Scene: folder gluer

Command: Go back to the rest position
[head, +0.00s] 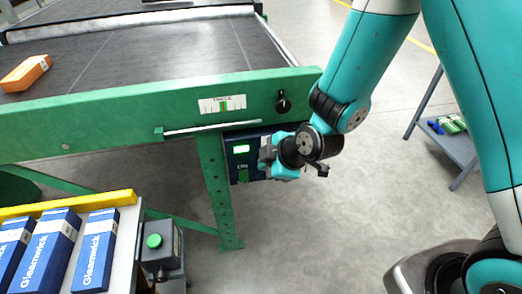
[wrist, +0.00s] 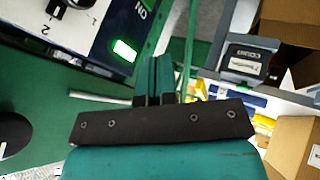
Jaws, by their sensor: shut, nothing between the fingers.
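My gripper (head: 266,156) is in front of the dark blue control box (head: 240,168) under the green machine frame (head: 120,118). The box has a lit green display (head: 241,149). In the wrist view my gripper's teal fingers (wrist: 164,66) are together with nothing between them. The control panel (wrist: 100,30), with its lit display (wrist: 124,50), is beyond and left of them. I cannot tell in either view whether the fingertips touch the box. My arm reaches down from the upper right in the head view.
An orange carton (head: 25,72) lies on the dark belt (head: 150,58). Blue cartons (head: 95,250) stand at lower left, beside a green button box (head: 158,240). A black knob (head: 283,102) is on the frame. A side table (head: 455,148) stands at right. Floor below my gripper is clear.

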